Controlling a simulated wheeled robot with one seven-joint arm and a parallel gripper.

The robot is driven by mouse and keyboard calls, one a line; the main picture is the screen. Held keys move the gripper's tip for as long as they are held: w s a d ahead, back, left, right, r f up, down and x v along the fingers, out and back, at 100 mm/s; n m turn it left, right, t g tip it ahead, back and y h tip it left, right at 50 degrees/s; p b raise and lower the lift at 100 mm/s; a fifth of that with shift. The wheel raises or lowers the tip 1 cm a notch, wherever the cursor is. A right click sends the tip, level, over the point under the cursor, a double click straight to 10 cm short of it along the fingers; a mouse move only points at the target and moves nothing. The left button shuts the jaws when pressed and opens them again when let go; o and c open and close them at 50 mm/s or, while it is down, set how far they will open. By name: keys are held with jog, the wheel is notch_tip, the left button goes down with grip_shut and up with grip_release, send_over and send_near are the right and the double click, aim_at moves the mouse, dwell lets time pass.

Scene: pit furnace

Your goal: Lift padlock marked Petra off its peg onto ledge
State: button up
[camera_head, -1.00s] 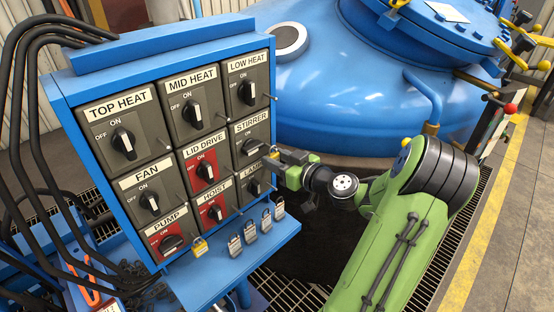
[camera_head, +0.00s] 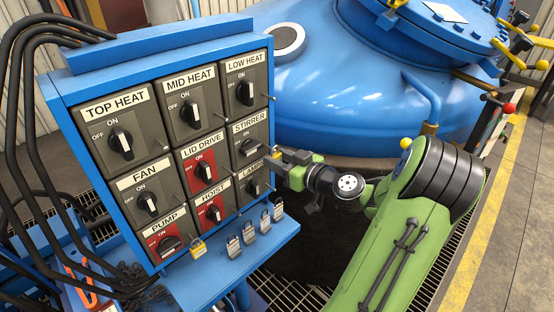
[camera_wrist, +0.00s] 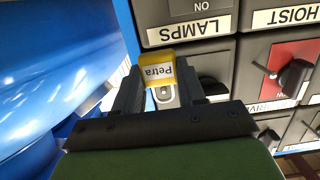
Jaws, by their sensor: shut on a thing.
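My gripper (camera_head: 274,156) is at the right edge of the switch panel, between the STIRRER and LAMPS switches. In the wrist view my gripper (camera_wrist: 161,88) is shut on the padlock marked Petra (camera_wrist: 157,73). Its yellow label reads upside down there, and a grey metal part shows below the label. The peg is hidden, so I cannot tell whether the shackle is still around it. The blue ledge (camera_head: 205,283) juts out below the panel.
Several grey padlocks (camera_head: 249,232) and a yellow-labelled one (camera_head: 197,248) are along the ledge side of the panel. Thin pegs (camera_head: 266,98) stick out beside the switches. Black cables (camera_head: 30,130) hang at left. A large blue vessel (camera_head: 350,80) stands behind.

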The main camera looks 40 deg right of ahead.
jog(key=shift+s+b, duration=0.85)
jog(key=shift+s, duration=1.5)
